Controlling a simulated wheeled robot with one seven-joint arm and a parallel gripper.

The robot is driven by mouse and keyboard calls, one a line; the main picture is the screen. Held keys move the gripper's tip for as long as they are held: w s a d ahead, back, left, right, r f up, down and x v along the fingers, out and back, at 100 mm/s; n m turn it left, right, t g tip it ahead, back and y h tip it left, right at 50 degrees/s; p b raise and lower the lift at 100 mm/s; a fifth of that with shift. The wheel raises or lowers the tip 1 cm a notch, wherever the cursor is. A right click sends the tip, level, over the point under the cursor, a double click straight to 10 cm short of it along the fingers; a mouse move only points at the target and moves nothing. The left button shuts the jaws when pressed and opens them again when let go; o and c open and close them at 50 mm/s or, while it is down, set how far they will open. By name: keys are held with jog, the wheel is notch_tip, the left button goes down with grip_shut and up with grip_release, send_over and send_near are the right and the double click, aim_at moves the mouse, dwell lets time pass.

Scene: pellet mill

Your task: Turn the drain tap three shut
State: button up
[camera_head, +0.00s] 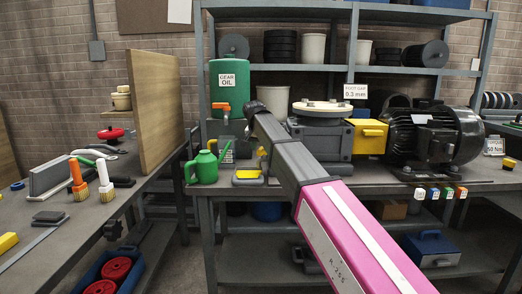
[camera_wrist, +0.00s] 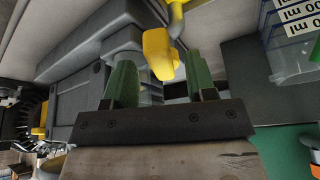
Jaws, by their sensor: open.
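A yellow tap handle (camera_wrist: 160,53) on a yellow stem shows in the wrist view, just past my fingertips and in line with the gap between them. In the head view a small yellow part (camera_head: 262,152) shows beside my arm, at the left of the grey machine housing (camera_head: 335,138); my arm hides some of it. My gripper (camera_wrist: 162,82) has two green fingers, spread apart with nothing clasped between them. I cannot tell whether the fingers touch the handle. No number is readable on this tap. The gripper's fingers are hidden in the head view.
A green gear oil tank (camera_head: 229,88) with an orange tap stands at the back. A green watering can (camera_head: 203,167) and a yellow-topped tray (camera_head: 248,177) are left of my arm. A black motor (camera_head: 435,137) stands right. A clear graduated container (camera_wrist: 290,45) is close by at right.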

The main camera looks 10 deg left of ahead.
jog(key=shift+x, duration=0.9)
jog(key=c, duration=0.9)
jog(key=shift+s+d+n+y, duration=0.1)
jog(key=shift+d+n+y, duration=0.35)
jog(key=shift+n, duration=0.55)
jog(key=shift+d+n+y, duration=0.35)
jog(key=shift+n+y, duration=0.1)
jog(key=shift+n, duration=0.85)
jog(key=o, duration=0.9)
